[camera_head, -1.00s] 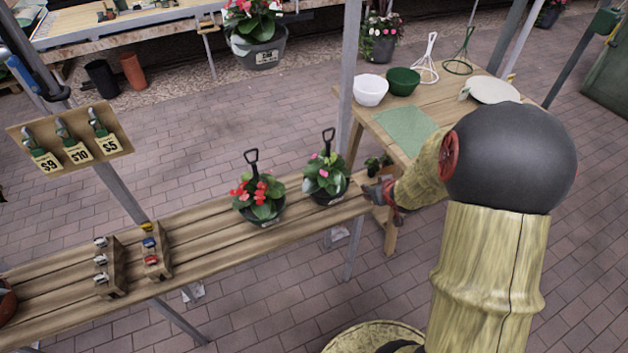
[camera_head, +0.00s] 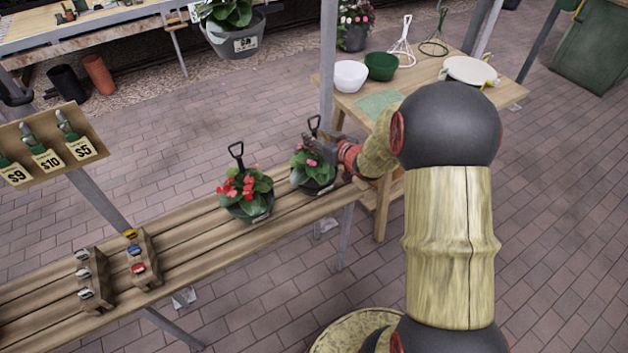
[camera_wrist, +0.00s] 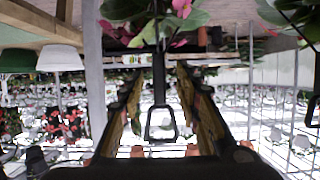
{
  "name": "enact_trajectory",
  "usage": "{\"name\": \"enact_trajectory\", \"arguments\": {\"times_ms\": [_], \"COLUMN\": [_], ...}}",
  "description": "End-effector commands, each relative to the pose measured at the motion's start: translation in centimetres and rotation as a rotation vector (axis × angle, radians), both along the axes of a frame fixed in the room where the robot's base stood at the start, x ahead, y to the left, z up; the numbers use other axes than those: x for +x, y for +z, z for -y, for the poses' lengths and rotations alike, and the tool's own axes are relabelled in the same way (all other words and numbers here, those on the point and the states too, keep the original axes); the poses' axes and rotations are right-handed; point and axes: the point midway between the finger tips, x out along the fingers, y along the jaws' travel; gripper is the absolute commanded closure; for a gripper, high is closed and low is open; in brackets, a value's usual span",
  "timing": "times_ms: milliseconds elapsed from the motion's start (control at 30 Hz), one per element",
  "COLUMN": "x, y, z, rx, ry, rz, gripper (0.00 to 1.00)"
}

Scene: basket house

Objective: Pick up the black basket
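The left black basket (camera_head: 250,212) holds red flowers. The right black basket (camera_head: 322,189) holds pink flowers and leaves; part of it is hidden by my gripper. My gripper (camera_head: 316,146) is at the right basket's top, by its handle (camera_head: 314,122). In the wrist view, which looks upside down, my gripper (camera_wrist: 160,85) is open, with one finger on each side of the black handle (camera_wrist: 160,124). I cannot tell whether a finger touches it.
A wooden table (camera_head: 505,93) at the right holds a white bowl (camera_head: 350,76), a green bowl (camera_head: 381,67) and a green mat (camera_head: 379,105). A metal post (camera_head: 328,60) rises close behind the right basket. A price board (camera_head: 50,150) stands at left. Open paved floor surrounds the bench.

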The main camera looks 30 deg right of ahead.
Motion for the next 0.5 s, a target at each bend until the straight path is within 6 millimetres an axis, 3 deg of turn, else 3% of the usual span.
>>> {"name": "enact_trajectory", "arguments": {"times_ms": [133, 367, 500], "x": [1.14, 1.24, 1.22], "y": [-0.49, -0.38, -0.39], "z": [-0.05, -0.01, -0.01], "rx": [0.000, 0.000, 0.000], "ry": [0.000, -0.001, -0.001], "rz": [0.000, 0.000, 0.000], "gripper": [0.67, 0.67, 0.74]}}
